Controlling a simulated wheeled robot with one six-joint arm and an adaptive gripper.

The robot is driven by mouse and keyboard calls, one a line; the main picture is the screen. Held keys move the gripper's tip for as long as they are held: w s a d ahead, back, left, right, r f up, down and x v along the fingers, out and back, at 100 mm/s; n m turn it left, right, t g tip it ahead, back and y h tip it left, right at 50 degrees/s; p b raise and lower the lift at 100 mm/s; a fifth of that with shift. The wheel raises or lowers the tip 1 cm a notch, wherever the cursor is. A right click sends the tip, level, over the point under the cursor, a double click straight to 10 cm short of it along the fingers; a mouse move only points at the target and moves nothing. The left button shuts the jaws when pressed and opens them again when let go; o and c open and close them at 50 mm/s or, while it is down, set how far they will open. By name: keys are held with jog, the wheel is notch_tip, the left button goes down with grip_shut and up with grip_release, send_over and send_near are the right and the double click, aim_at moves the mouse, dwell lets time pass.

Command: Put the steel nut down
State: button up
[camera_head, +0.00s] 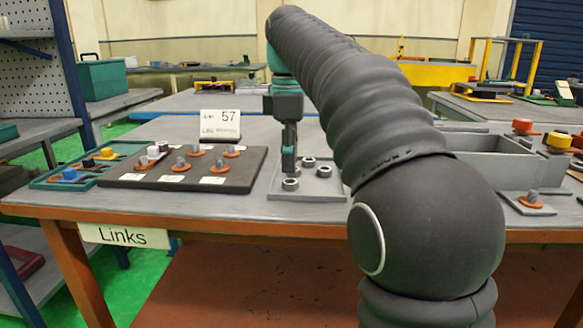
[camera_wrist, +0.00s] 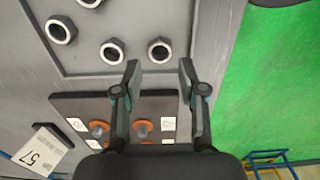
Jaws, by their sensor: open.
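Several grey steel nuts lie on a grey plate (camera_head: 330,190) on the table. One nut (camera_wrist: 159,50) sits on the plate (camera_wrist: 170,15) just ahead of my open fingertips in the wrist view, roughly centred between them. My gripper (camera_wrist: 160,70) is open and holds nothing that I can see. In the head view my gripper (camera_head: 289,172) points down over the left part of the plate, close to the nut at the front left (camera_head: 290,184). Other nuts (camera_wrist: 112,50) lie beside it, apart from the fingers. Contact between fingers and nut cannot be told.
A dark board (camera_head: 225,178) with orange rings and grey pegs is left of the plate. A card reading 57 (camera_head: 220,123) stands behind it. A green tray (camera_head: 75,170) is at far left. A grey bin (camera_head: 490,155) is on the right. The table's front edge is close.

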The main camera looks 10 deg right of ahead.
jog(key=shift+r, duration=1.7)
